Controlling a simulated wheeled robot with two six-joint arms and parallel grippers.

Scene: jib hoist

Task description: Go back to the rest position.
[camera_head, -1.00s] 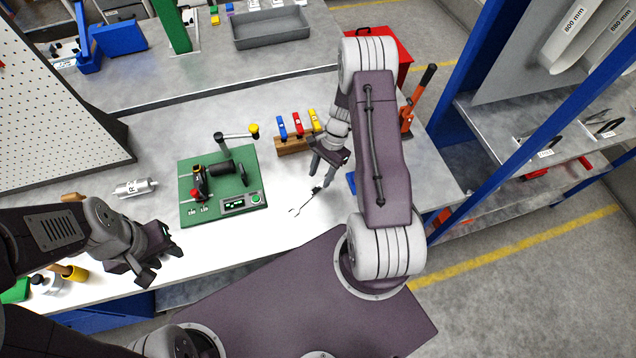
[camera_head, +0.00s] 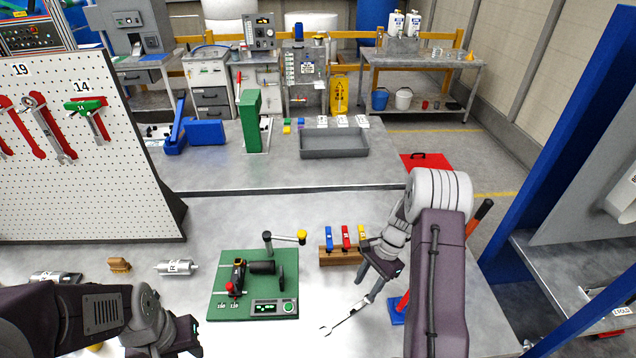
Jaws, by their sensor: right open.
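My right gripper (camera_head: 374,280) is open above the near bench, its fingers pointing down, in front of the wooden block with coloured tools. A thin fork-ended tool (camera_head: 343,318) lies just below it on the bench; from this angle I cannot tell whether the finger touches it. My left gripper (camera_head: 178,338) is low at the left, near the bottom edge of the picture. Its fingers are partly cut off, so its opening is unclear.
A green fixture board (camera_head: 222,300) lies between my grippers. The wooden block (camera_head: 338,258) holds blue, red and yellow tools. A silver cylinder (camera_head: 176,268) lies left. A pegboard (camera_head: 70,190) stands at left; a blue post (camera_head: 560,150) rises at right.

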